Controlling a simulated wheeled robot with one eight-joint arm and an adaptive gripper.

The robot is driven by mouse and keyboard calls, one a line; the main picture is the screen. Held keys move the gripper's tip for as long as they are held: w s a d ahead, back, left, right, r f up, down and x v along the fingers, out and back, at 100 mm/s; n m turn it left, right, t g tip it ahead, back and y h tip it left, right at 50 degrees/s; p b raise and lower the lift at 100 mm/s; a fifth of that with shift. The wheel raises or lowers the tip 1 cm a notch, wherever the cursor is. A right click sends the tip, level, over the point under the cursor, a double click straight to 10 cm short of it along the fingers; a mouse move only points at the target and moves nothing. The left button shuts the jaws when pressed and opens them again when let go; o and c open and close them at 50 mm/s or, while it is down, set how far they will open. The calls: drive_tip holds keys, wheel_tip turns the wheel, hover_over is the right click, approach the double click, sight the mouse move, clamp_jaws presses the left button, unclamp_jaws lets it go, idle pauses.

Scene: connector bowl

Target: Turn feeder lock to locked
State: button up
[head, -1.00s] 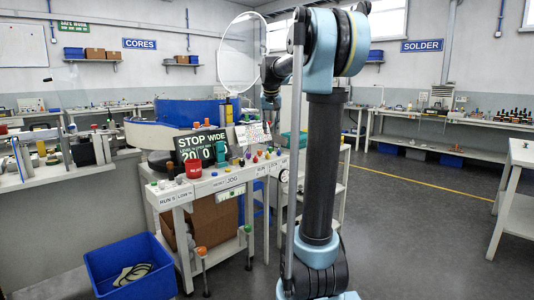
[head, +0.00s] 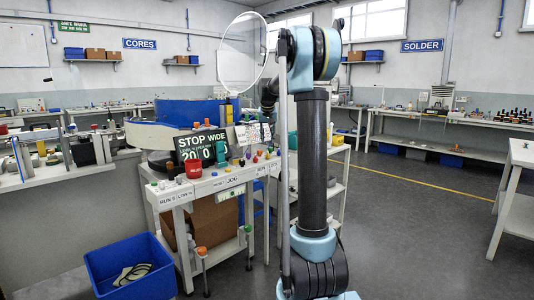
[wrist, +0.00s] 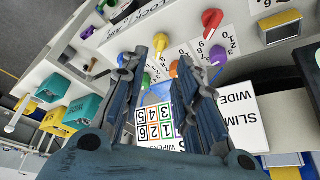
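My gripper (wrist: 163,58) is open in the wrist view, with its two dark fingers apart above a control panel and nothing visible between them. A white label with the word LOCK (wrist: 150,12) lies at the top of the panel, seen at a slant. A red knob (wrist: 212,18) sits to its right, and a yellow knob (wrist: 160,40) shows just beyond the fingertips. I cannot tell which control is the feeder lock or how it is set. In the head view the panel stands on a bench (head: 208,183); the gripper is not clearly visible there.
A SLIM/WIDE sign (wrist: 240,112) and a numbered card (wrist: 160,122) stand close to the fingers. A blue bin (head: 130,268) is on the floor before the bench. Open floor lies to the right.

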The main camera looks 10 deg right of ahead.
sight(268, 155)
drive_tip(key=x, duration=0.8)
drive_tip(key=shift+f, duration=0.2)
clamp_jaws()
drive_tip(key=shift+a, duration=0.1)
